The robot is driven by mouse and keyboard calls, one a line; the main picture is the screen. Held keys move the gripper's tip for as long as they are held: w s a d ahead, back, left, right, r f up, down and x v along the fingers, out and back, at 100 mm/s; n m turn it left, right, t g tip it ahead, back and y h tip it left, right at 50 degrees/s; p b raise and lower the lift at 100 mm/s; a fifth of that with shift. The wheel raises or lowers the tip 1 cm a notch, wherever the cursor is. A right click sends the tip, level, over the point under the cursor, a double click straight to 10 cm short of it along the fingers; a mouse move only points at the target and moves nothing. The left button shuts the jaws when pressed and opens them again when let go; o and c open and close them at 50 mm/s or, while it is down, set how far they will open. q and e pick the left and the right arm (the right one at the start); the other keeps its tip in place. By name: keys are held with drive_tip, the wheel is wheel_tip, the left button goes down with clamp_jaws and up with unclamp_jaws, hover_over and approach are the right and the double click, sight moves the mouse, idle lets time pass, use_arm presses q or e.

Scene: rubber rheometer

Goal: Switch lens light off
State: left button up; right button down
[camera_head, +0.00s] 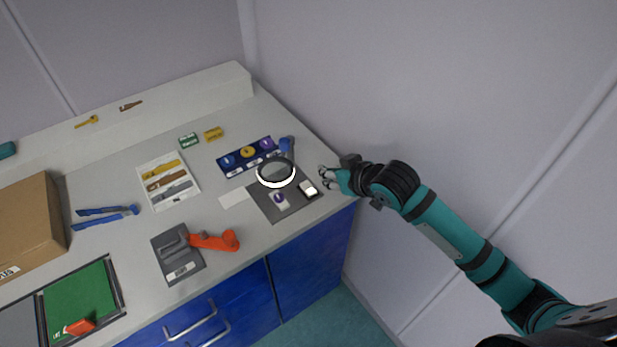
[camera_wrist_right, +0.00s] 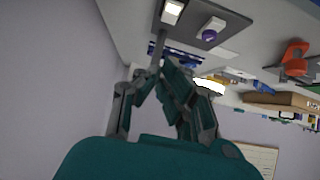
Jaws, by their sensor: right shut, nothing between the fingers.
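The lens (camera_head: 276,172) is a round magnifier with a bright white ring, on a stand above a dark grey mat (camera_head: 271,208) at the counter's right end. Its ring glows white in the right wrist view too (camera_wrist_right: 209,86). My left gripper is not in view.
A small piece with a purple top (camera_head: 279,198) lies on the mat. A blue panel with round pieces (camera_head: 250,155) is behind. An orange-handled tool (camera_head: 213,241) lies to the left. The wall (camera_head: 440,110) is close on the right.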

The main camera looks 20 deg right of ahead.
drive_tip(key=p, duration=0.2)
hover_over(308, 186)
drive_tip(key=s, duration=0.1)
drive_tip(key=f, duration=0.5)
drive_tip(key=shift+s+d+f, duration=0.15)
drive_tip(key=shift+d+f, duration=0.05)
drive_tip(key=f, duration=0.1)
drive_tip(key=w+f, duration=0.1)
drive_tip(key=f, duration=0.1)
drive_tip(key=shift+a+f, duration=0.15)
drive_tip(key=shift+f, duration=0.65)
drive_tip(key=shift+w+a+f, duration=0.1)
drive_tip(key=shift+w+f, duration=0.05)
drive_tip(key=shift+f, duration=0.2)
